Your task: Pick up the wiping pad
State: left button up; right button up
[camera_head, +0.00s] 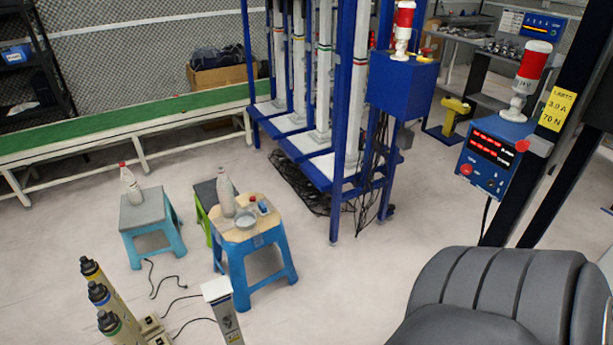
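I cannot make out a wiping pad for certain. A blue stool with a tan top (262,229) stands left of the middle of the view. On it are a pale bottle (227,196), a round grey dish (246,220) and a small blue-and-red item (263,206), too small to identify. A second, lighter blue stool with a grey top (143,212) stands to the left and carries a white bottle with a red cap (131,186). Neither of my grippers is in view.
Several capped cylinders (103,294) and a white post (222,309) stand in front, with black cables on the floor. A green stool (206,196) is behind the tan-topped one. A blue rack (340,130) and a dark grey seat (495,295) are to the right. Open floor lies between.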

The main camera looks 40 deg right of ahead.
aim_at(262, 208)
jog(key=z, duration=1.15)
